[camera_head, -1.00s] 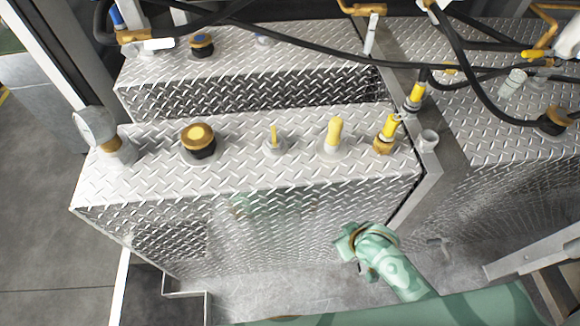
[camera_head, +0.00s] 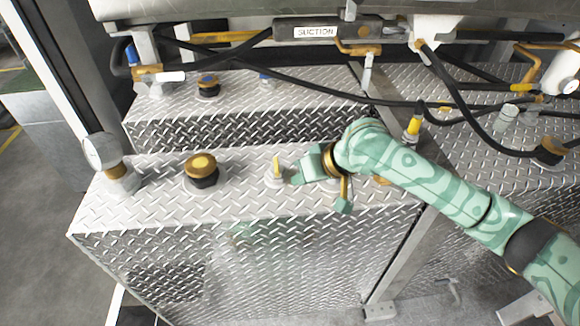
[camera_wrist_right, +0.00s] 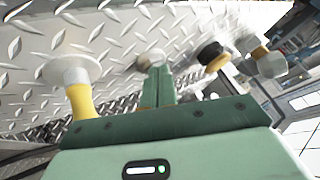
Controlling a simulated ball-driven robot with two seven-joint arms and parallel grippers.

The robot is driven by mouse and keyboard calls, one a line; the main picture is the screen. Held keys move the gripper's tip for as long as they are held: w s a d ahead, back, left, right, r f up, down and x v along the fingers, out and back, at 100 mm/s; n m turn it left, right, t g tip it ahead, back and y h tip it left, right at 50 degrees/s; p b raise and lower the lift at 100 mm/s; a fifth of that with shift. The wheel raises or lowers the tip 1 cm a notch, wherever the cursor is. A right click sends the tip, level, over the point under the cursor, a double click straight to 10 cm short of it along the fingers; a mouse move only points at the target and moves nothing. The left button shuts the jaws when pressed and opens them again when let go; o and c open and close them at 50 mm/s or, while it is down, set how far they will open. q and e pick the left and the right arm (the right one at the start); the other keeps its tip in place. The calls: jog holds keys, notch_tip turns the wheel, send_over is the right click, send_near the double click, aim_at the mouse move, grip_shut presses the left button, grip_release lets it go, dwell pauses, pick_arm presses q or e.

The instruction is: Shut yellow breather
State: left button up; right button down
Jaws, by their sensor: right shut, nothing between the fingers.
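On the diamond-plate tank top stands a small upright yellow lever on a pale round base (camera_head: 276,170). In the right wrist view its pale base (camera_wrist_right: 150,58) shows just past my fingertips; its yellow part is hidden there. My right gripper (camera_head: 297,178) is shut and empty, close to the right of the lever; whether it touches I cannot tell. Its fingers also show in the wrist view (camera_wrist_right: 157,82). A thicker yellow handle on a white collar (camera_wrist_right: 80,98) is left of the fingers there; my arm hides it in the head view. Which fitting is the breather is not labelled. My left gripper is out of view.
A gold-and-black cap (camera_head: 201,170) and a round gauge (camera_head: 101,153) stand left on the tank top (camera_head: 240,200). Black hoses (camera_head: 300,92) cross behind. A yellow-topped fitting (camera_head: 413,128) stands behind my arm. The front strip of the tank top is clear.

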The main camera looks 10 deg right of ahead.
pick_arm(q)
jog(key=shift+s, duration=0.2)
pick_arm(e)
jog(key=w+d+r+m, duration=0.2)
jog(key=w+d+r, duration=0.1)
jog(key=r, duration=0.2)
jog(key=shift+m, duration=0.3)
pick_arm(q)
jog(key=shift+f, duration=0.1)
pick_arm(e)
jog(key=b, duration=0.5)
send_near(282, 171)
jog(key=x, duration=0.4)
jog(key=shift+w+a+f, duration=0.15)
jog(key=shift+f, duration=0.2)
jog(key=shift+w+a+f, duration=0.3)
jog(key=shift+a+f, duration=0.05)
jog(key=shift+f, duration=0.05)
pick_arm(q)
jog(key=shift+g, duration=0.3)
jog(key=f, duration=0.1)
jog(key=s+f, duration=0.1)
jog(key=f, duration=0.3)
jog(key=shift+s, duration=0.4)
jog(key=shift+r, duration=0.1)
pick_arm(e)
jog(key=shift+r, duration=0.1)
